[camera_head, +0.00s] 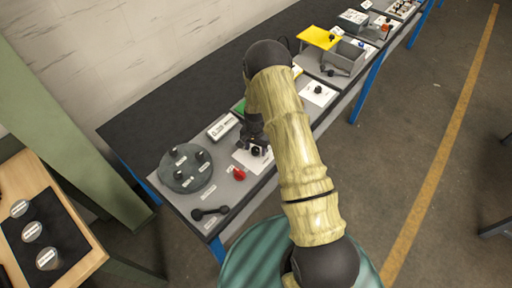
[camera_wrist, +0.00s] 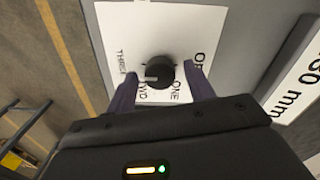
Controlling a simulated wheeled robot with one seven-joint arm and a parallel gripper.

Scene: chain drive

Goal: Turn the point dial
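The point dial (camera_wrist: 158,72) is a round black knob with a pale pointer mark on a white card (camera_wrist: 200,20). Words around it include ONE, TWO and what looks like THREE; another word at the right is partly cut off. In the head view the dial (camera_head: 256,151) sits on its white card on the grey bench. My gripper (camera_wrist: 160,85) is open, its two dark fingers at the left and right of the knob. Whether the fingertips touch the knob I cannot tell. In the head view my gripper (camera_head: 254,138) is just over the dial, partly covering the card.
A round grey plate with several black pegs (camera_head: 187,168) stands left of the card. A red knob (camera_head: 239,174) and a black handle (camera_head: 210,212) lie near the front edge. A white label block (camera_head: 222,126) stands behind. Another dial (camera_head: 318,90) is farther along.

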